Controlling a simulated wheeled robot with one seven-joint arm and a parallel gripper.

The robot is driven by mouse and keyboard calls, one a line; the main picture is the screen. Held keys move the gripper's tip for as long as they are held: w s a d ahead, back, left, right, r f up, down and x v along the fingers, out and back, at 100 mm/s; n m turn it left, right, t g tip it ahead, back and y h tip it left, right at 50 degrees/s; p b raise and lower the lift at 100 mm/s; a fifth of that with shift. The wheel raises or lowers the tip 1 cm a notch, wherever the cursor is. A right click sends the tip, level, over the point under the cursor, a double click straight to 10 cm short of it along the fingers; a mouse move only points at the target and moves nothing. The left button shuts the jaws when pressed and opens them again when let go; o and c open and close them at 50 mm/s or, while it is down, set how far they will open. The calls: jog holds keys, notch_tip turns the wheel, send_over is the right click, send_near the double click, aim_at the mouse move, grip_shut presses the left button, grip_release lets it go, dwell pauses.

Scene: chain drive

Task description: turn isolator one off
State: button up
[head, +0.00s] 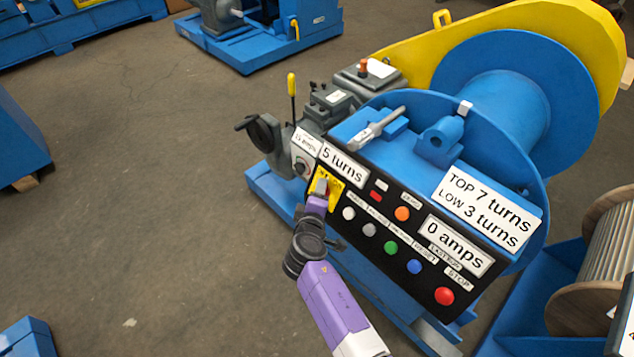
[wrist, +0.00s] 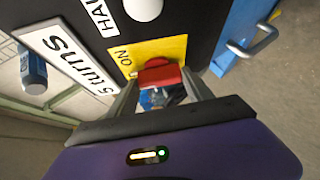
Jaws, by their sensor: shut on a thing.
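The isolator is a red rotary handle (wrist: 160,74) on a yellow plate (wrist: 128,56) marked ON, seen close up in the wrist view. In the head view its yellow plate (head: 335,181) sits at the upper left of the black control panel. My gripper (wrist: 160,90) has its two fingers on either side of the red handle and is shut on it. In the head view my gripper (head: 320,190) reaches the plate from below and covers much of the isolator. The handle's exact angle is hard to tell.
The black panel (head: 375,263) carries white, grey, green and blue buttons, and a red button (head: 444,296) at lower right. A sign reading 5 turns (head: 343,165) is just above the isolator. Open floor lies left of the machine.

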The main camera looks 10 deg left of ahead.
jog(key=n+g+p, duration=0.1)
jog(key=p, duration=0.1)
jog(key=r+n+g+p, duration=0.1)
jog(key=n+p, duration=0.1)
jog(key=p, duration=0.1)
jog(key=shift+w, duration=0.1)
jog(key=n+g+p, duration=0.2)
jog(key=n+p, duration=0.1)
jog(key=shift+f, duration=0.2)
jog(key=shift+a+n+g, duration=0.1)
jog(key=shift+n+g, duration=0.3)
jog(key=o, duration=1.4)
jog(key=shift+f+h, duration=0.1)
jog(key=shift+h, duration=0.2)
jog(key=shift+c, duration=0.2)
